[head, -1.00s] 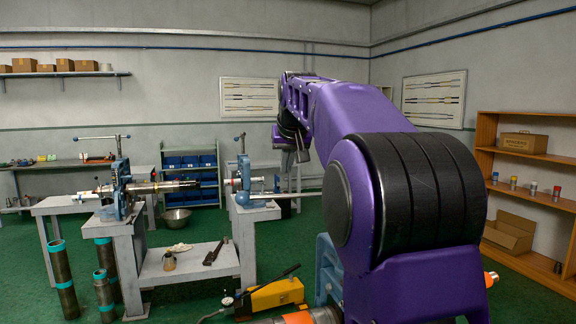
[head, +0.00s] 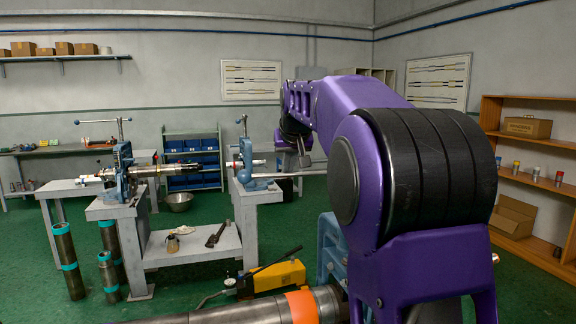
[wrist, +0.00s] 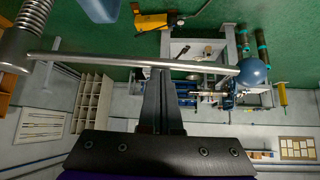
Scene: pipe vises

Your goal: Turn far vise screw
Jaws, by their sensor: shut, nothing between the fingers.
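In the wrist view a long steel vise bar (wrist: 110,61) crosses close in front of me. A blue-grey ball (wrist: 253,72) is at its right end, and a threaded vise screw (wrist: 28,32) is at its left. My gripper (wrist: 160,72) is shut and empty, its tips at the bar's middle; I cannot tell if they touch it. In the head view my gripper (head: 304,160) hangs beyond my arm. A blue vise (head: 330,250) at the lower middle is partly hidden by my arm; its screw and bar are hidden there.
A steel pipe (head: 245,312) with an orange band lies in the foreground. A yellow pump (head: 280,279) is on the floor. A bench (head: 190,246) at left carries two blue vises (head: 122,172) and (head: 243,168). Shelving (head: 535,160) stands at right.

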